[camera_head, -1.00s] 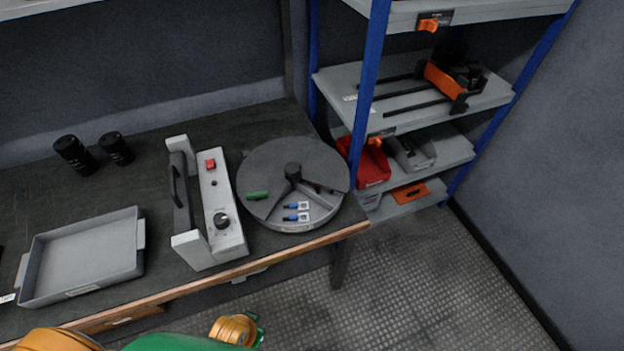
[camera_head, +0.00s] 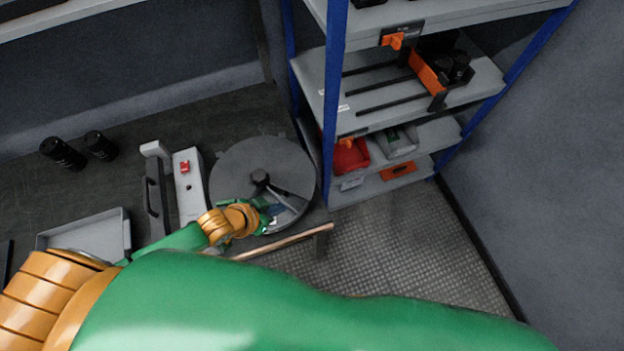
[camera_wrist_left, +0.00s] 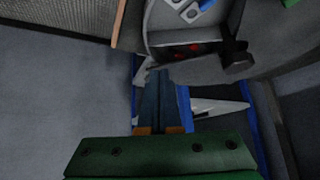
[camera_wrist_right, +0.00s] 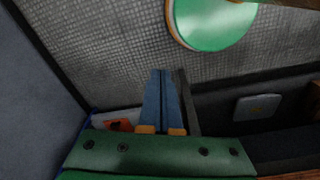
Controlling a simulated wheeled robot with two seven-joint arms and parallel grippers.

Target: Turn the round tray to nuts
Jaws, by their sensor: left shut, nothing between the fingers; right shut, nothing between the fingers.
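The round tray (camera_head: 270,158) is a grey disc with dark dividers around a black hub (camera_head: 260,178), on the bench's right end. My left gripper (camera_head: 272,214) is over its near side and hides part of the compartments. In the left wrist view its fingers (camera_wrist_left: 165,76) are shut and empty, close to the tray's divider and hub (camera_wrist_left: 236,52). One compartment there holds small red pieces; another has blue-and-grey terminals (camera_wrist_left: 190,10). Contact with the divider cannot be told. My right gripper (camera_wrist_right: 163,76) is shut and empty, away from the tray; it points toward the floor and shelf.
A grey box with a red button (camera_head: 188,188) stands left of the tray. A blue-posted shelf (camera_head: 334,90) stands close on the right, with a red bin (camera_head: 350,156).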

